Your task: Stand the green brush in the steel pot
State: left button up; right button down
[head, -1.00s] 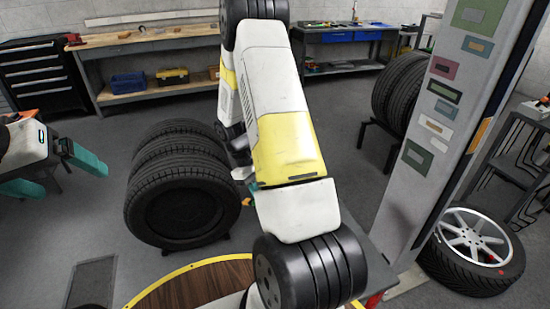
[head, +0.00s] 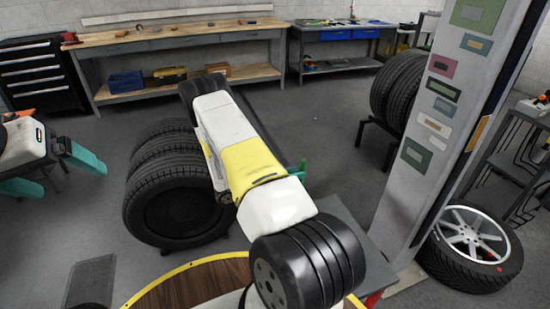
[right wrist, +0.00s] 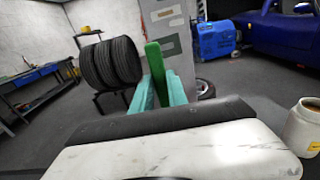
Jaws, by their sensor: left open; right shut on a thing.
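In the right wrist view, the green brush (right wrist: 154,72) stands up between the teal fingers of my right gripper (right wrist: 160,90), which is shut on it. Its lower end is hidden. A pale pot (right wrist: 305,125) with a dark opening and a yellow label shows at the right edge, apart from the brush; I cannot tell if it is the steel pot. In the head view, a small green piece (head: 302,170) shows beside my right arm, which hides most of that gripper. My left gripper (head: 60,173) is open and empty at the left.
Stacked tyres (head: 170,190) stand left of my right arm. A round wooden top with a yellow rim (head: 190,267) is at the front. A grey column (head: 425,150) and a wheel (head: 470,245) stand at the right. Workbenches (head: 180,45) line the back wall.

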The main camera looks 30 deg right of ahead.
jog(key=shift+f, duration=5.2)
jog(key=c, duration=1.2)
grip_release()
jog(key=a, duration=0.7)
jog(key=shift+w+a, duration=0.35)
